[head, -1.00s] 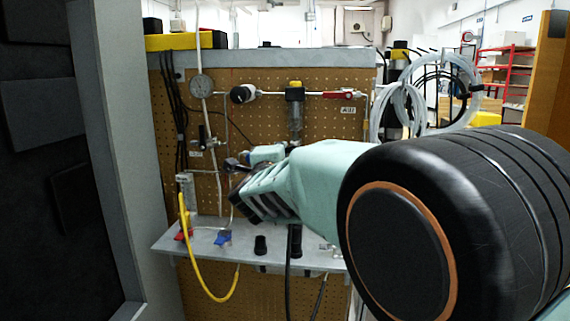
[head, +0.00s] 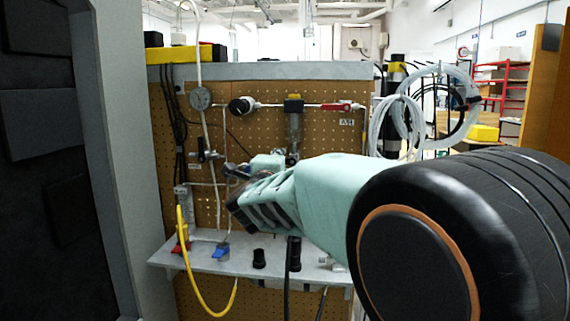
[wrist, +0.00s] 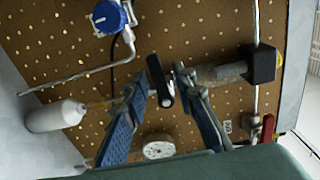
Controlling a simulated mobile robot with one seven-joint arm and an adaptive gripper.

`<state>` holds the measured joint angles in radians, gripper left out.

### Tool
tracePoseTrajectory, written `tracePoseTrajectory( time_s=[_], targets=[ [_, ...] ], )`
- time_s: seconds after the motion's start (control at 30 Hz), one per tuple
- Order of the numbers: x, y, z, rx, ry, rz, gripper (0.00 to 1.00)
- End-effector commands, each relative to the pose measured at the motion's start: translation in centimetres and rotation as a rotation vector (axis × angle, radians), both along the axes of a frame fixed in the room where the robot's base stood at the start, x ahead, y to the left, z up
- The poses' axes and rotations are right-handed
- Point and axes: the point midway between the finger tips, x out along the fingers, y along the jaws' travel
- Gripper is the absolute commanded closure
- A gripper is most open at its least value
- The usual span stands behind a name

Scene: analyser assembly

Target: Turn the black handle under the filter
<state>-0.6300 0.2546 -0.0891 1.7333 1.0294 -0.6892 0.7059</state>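The filter (head: 294,132) is a grey cylinder under a black and yellow head on the pegboard pipe. In the wrist view the filter (wrist: 220,73) lies sideways, its black head at the right. The black handle (wrist: 161,82) shows at the filter's lower end as a short dark bar. My gripper (wrist: 160,92) is open, with one blue-padded finger on each side of the handle. I cannot tell whether either fingertip touches it. In the head view my arm covers the filter's lower end and the handle is not clear.
A red valve handle (head: 336,106) sits on the pipe right of the filter. A pressure gauge (head: 200,98) is at the left. A grey shelf (head: 205,262) with blue and red fittings lies below. A yellow hose (head: 189,265) hangs at the left, coiled tubing (head: 398,125) at the right.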

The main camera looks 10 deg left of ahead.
Motion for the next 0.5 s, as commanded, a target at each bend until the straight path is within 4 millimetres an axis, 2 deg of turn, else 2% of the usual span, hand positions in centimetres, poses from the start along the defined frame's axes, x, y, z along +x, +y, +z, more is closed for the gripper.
tracePoseTrajectory(
  time_s=[0.33,0.5],
  targets=[
    [-0.3,0.0,0.0,-0.001,0.0,-0.001,0.71],
    [-2.5,0.1,0.1,0.0,-0.001,0.002,0.71]
  ],
)
